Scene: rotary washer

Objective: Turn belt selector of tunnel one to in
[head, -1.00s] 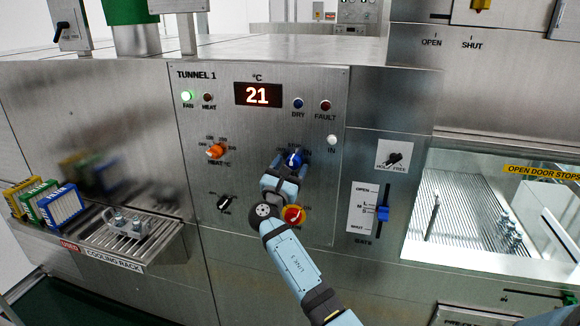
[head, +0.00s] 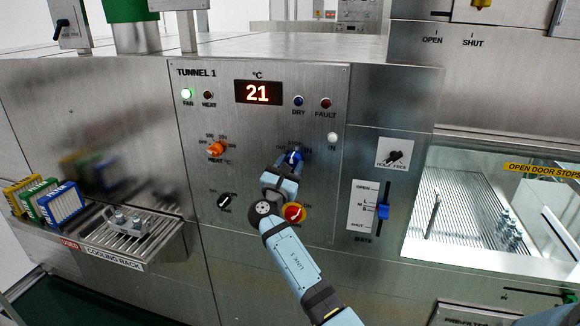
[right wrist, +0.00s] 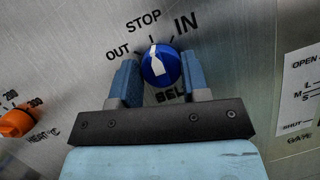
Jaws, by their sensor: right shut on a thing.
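The belt selector is a blue round knob with a white pointer (right wrist: 157,66) on the Tunnel 1 panel (head: 240,125). It also shows in the head view (head: 294,157), partly hidden by my gripper. In the right wrist view the labels OUT, STOP and IN run left to right above it, with BELT partly hidden below. The white pointer points up, roughly at STOP. My right gripper (right wrist: 160,75) is shut on the knob, one blue finger at each side; it also shows in the head view (head: 291,160). My left gripper is not in view.
An orange heat knob (head: 217,149), a black fan knob (head: 225,202) and a red button with a yellow surround (head: 295,213) are near my right arm. A blue gate slider (head: 383,211) is to the right. The IN lamp (head: 332,137) is pale.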

